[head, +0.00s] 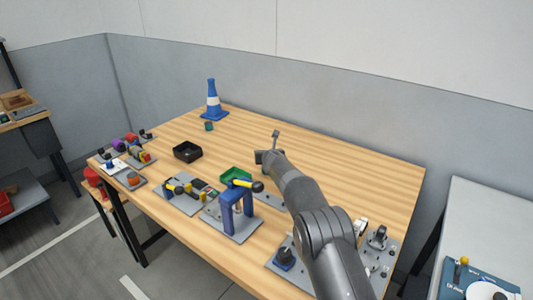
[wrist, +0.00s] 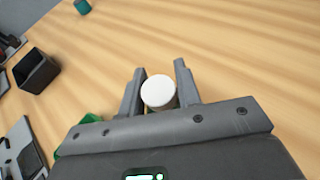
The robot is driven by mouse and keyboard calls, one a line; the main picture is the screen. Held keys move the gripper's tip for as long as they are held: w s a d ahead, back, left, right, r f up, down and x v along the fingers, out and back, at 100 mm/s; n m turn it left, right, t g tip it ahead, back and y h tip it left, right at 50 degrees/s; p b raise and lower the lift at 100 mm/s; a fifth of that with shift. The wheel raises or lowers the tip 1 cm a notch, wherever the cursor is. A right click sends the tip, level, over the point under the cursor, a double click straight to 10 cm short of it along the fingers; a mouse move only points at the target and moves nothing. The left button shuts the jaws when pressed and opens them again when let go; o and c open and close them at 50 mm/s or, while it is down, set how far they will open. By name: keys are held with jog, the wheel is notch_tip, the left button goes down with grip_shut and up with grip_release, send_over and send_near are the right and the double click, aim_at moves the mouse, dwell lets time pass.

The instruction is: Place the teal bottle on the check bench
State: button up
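A small teal item (head: 208,126) stands on the far left of the wooden table, near the blue cone. It also shows at the top edge of the wrist view (wrist: 82,6), cut off; I cannot tell whether it is a bottle. My gripper (head: 268,150) is low over the middle of the table. In the wrist view its fingers (wrist: 160,72) are apart, on either side of an item with a round white cap (wrist: 158,91). The item's body is mostly hidden below the cap, and I see no firm contact. No bench is labelled as the check bench.
The wooden table (head: 330,163) has clear room at the back and right. A pale bench (head: 490,215) stands at right.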

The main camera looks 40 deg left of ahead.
jog(key=o, duration=0.4)
jog(key=shift+c, duration=0.2)
jog(key=shift+r, duration=0.15)
jog(key=shift+s, duration=0.3)
jog(key=shift+s+d, duration=0.2)
jog(key=shift+s, duration=0.25)
jog(key=shift+s+d+r, duration=0.25)
jog(key=shift+d+r, duration=0.35)
jog(key=shift+d, duration=0.15)
jog(key=v, duration=0.9)
jog(key=shift+d, duration=0.1)
